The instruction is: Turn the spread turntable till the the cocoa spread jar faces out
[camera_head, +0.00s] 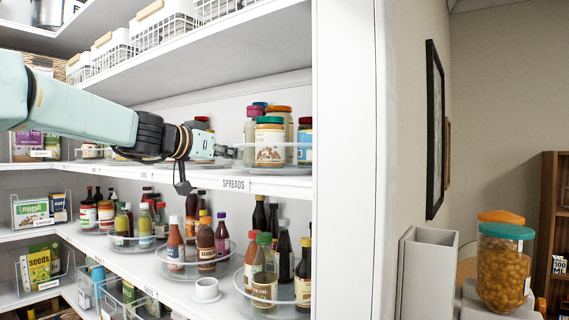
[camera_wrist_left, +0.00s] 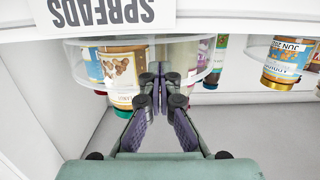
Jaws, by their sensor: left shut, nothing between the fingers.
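The spread turntable (camera_head: 284,160) is a clear round tray with a low rim, on the shelf above the SPREADS label (camera_head: 236,184). It bears several jars. A green-lidded jar (camera_head: 270,144) with a picture label stands at its front; it also shows upside down in the left wrist view (camera_wrist_left: 122,72). I cannot tell which jar is the cocoa spread. My left gripper (camera_head: 230,151) is at the turntable's left side, fingers pointing toward it. In the left wrist view its closed fingertips (camera_wrist_left: 160,78) are at the clear rim (camera_wrist_left: 192,60) and hold nothing. Whether they touch it is unclear.
The shelf below holds bottles on clear turntables (camera_head: 190,264) and a small white cup (camera_head: 206,290). A white upright panel (camera_head: 344,160) closes off the shelves on the right. Wire baskets (camera_head: 163,30) stand on the shelf above. Another jar (camera_wrist_left: 288,60) stands apart in the wrist view.

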